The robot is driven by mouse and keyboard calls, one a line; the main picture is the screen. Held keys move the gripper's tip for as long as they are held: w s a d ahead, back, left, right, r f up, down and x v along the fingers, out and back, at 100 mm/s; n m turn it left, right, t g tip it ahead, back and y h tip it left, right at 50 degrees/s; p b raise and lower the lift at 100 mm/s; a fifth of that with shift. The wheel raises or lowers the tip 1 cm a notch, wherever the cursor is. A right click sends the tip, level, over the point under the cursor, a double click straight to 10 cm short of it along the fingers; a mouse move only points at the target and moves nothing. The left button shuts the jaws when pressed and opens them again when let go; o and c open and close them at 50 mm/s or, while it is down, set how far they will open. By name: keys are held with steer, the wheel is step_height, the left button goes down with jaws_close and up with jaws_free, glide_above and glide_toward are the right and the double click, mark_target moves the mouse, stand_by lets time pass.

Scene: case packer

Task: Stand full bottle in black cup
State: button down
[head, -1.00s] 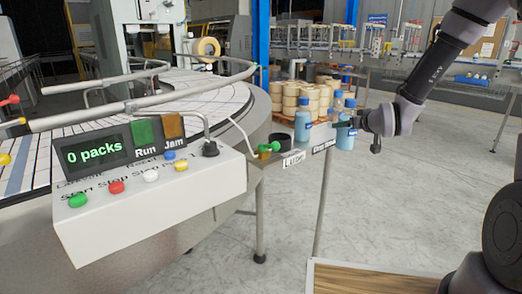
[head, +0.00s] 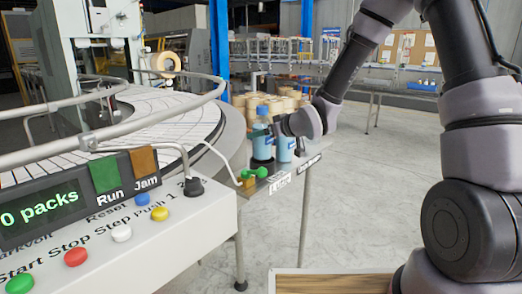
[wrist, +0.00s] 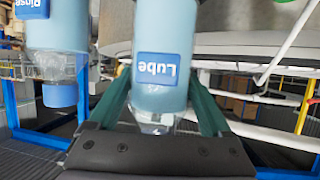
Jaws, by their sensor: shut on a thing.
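A light blue bottle (head: 262,145) with a blue cap stands upright at the left end of the narrow shelf. My gripper (head: 273,128) reaches it from the right and is shut on it. In the wrist view this bottle (wrist: 160,95) reads "Lube" upside down, between my two green fingers. The black cup (head: 262,164) shows as a dark band at the bottle's base. I cannot tell how deep the bottle sits in it. A second blue bottle (head: 285,150) stands just right of it; the wrist view shows a neighbour labelled "Rinse" (wrist: 58,25).
The control box (head: 110,235) with coloured buttons fills the left front. A green-and-yellow fitting (head: 252,176) is close to the cup. A curved guard rail (head: 190,98) runs over the round conveyor table. Beige rolls (head: 250,98) are stacked behind. Floor to the right is clear.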

mark_target(262, 145)
steer(key=shift+f, duration=2.3)
steer(key=shift+f, duration=0.1)
jaws_free()
